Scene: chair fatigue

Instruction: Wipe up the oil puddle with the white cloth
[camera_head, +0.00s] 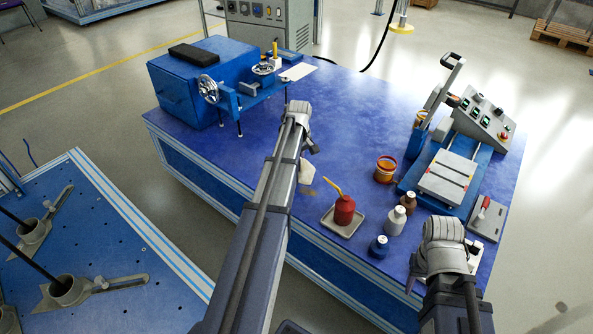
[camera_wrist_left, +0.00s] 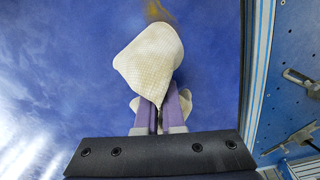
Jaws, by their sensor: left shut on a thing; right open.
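The white cloth (camera_head: 307,173) hangs bunched below the end of my left arm, over the blue tabletop. My left gripper (camera_wrist_left: 160,112) is shut on the cloth (camera_wrist_left: 150,60), which bulges out ahead of the fingers, with a smaller fold behind them. A yellow-brown oil puddle (camera_wrist_left: 157,10) lies on the blue surface just beyond the cloth at the top of the left wrist view. In the head view only a faint brownish patch shows beside the cloth. Whether the cloth touches the table is unclear. My right gripper (camera_head: 413,272) is open near the table's front right; its fingers are partly hidden.
A red oil can (camera_head: 344,209) stands on a small tray (camera_head: 342,226) right of the cloth. A blue machine (camera_head: 203,78) occupies the back left, a control panel (camera_head: 486,123) the right.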

